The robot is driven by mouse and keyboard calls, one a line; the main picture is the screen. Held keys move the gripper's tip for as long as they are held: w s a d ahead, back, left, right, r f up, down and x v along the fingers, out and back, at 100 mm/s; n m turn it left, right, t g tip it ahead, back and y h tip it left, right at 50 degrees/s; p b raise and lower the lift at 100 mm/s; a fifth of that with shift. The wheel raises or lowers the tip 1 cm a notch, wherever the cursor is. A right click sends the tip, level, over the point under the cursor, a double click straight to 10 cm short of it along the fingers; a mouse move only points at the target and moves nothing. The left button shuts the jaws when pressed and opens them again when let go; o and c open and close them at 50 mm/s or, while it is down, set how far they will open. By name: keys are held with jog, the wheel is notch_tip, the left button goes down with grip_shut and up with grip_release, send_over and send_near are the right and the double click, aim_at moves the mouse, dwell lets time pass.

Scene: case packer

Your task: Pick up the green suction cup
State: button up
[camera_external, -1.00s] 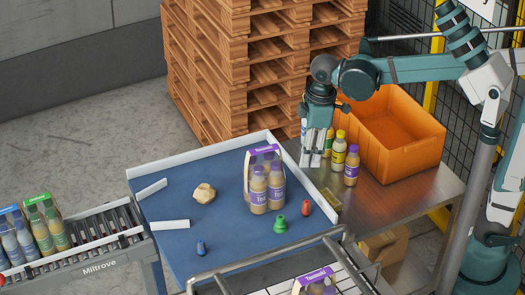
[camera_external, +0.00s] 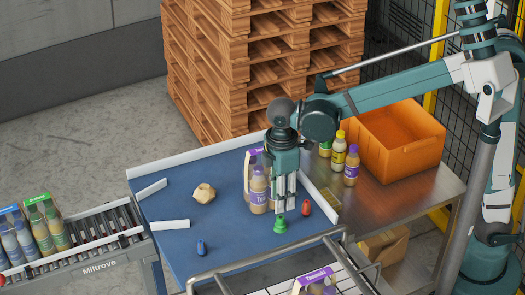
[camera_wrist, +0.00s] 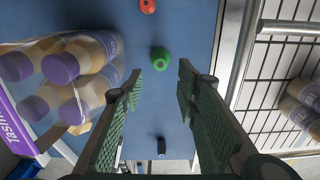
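The green suction cup (camera_external: 280,225) stands on the blue table surface, in front of the purple-labelled bottle pack. It also shows in the wrist view (camera_wrist: 161,58), just beyond the fingertips and in line with the gap between them. My gripper (camera_external: 284,204) points down above the green cup, close to it. In the wrist view my gripper (camera_wrist: 158,80) is open, its two green-padded fingers apart with nothing between them. The cup is fully visible in the wrist view.
The bottle pack (camera_external: 258,190) stands close on the left of my gripper. A red suction cup (camera_external: 305,207) is to the right, a blue one (camera_external: 201,248) at the front left. A crumpled tan object (camera_external: 204,193) lies farther left. A metal rail (camera_external: 265,260) runs along the front.

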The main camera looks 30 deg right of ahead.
aim_at(280, 217)
jog(key=shift+f, duration=0.6)
jog(key=shift+f, duration=1.25)
jog(key=shift+f, duration=0.15)
jog(key=shift+f, duration=2.5)
jog(key=c, duration=0.9)
